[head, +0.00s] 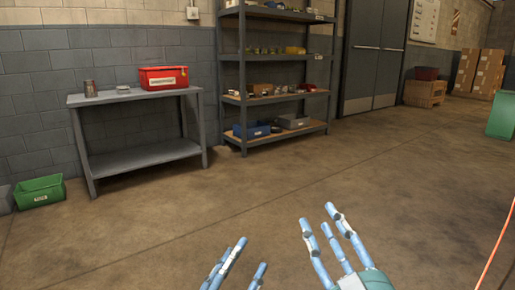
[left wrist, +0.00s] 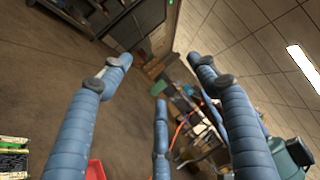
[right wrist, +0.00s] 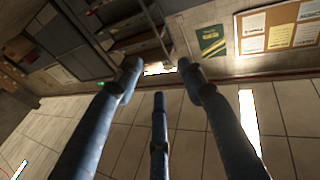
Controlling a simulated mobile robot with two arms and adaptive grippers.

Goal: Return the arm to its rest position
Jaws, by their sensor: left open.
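My left gripper (head: 240,256) is at the bottom middle of the head view, its blue segmented fingers pointing up and away. In the left wrist view its fingers (left wrist: 160,66) are spread apart with nothing between them. My right gripper (head: 320,220) is to the right of it in the head view, somewhat higher in the picture. In the right wrist view its fingers (right wrist: 158,70) stand apart and hold nothing. Both grippers are over open floor and touch nothing that I can see. Most of both arms is outside the head view.
A grey table (head: 140,96) with a red box (head: 163,84) and a can (head: 90,89) stands at the left. A loaded shelf rack (head: 243,75) is beside it. A green bin (head: 40,191) sits on the floor. An orange cable (head: 497,243) shows at right. The middle floor is clear.

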